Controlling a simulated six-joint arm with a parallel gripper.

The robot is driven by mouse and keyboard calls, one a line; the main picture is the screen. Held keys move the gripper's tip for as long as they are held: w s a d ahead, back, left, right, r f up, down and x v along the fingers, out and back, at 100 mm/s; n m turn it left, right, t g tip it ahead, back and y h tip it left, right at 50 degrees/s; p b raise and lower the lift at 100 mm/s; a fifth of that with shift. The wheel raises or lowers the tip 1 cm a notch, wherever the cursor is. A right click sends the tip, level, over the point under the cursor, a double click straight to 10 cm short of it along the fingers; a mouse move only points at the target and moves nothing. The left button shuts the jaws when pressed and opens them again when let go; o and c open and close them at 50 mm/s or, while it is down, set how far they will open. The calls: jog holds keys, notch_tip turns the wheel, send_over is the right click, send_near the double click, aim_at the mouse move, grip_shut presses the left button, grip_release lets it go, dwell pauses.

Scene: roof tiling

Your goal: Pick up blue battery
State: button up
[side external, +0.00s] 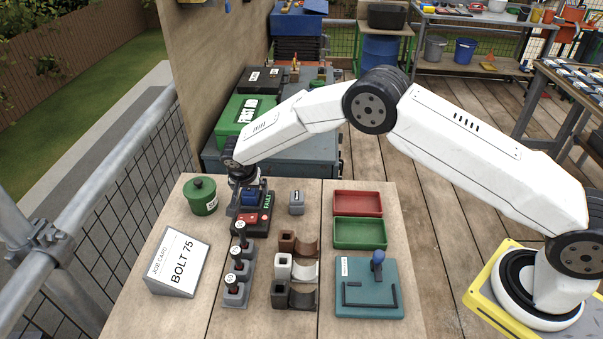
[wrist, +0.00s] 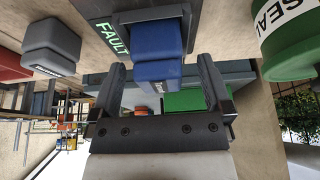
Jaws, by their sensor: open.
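The blue battery (side external: 249,199) sits on the dark charger-like unit (side external: 263,220), which has a red front part and a FAULT label. In the wrist view the blue battery (wrist: 158,42) is close ahead, near the dark unit's panel (wrist: 100,22). My gripper (side external: 243,186) is down at the battery, at the left part of the bench. In the wrist view my gripper (wrist: 162,68) is open, with one finger on each side of the battery's near end. Gaps show between the battery and both fingers. How deep the battery reaches between them is hard to tell.
A green lidded pot (side external: 202,196) stands left of the unit and a small grey block (side external: 297,203) right of it. Grey holders (side external: 237,290) with dark knobs stand in front. Red (side external: 358,203) and green (side external: 360,232) trays lie further right. A job card reads BOLT 75 (side external: 178,262).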

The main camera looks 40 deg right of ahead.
jog(key=shift+c, duration=0.2)
grip_shut()
jog(key=shift+r, duration=0.2)
jog(key=shift+r, duration=0.6)
jog(key=s+d+r, duration=0.2)
jog(key=s+r, duration=0.9)
jog(key=s, duration=0.2)
jog(key=shift+s+d+r, duration=0.2)
jog(key=shift+s, duration=0.15)
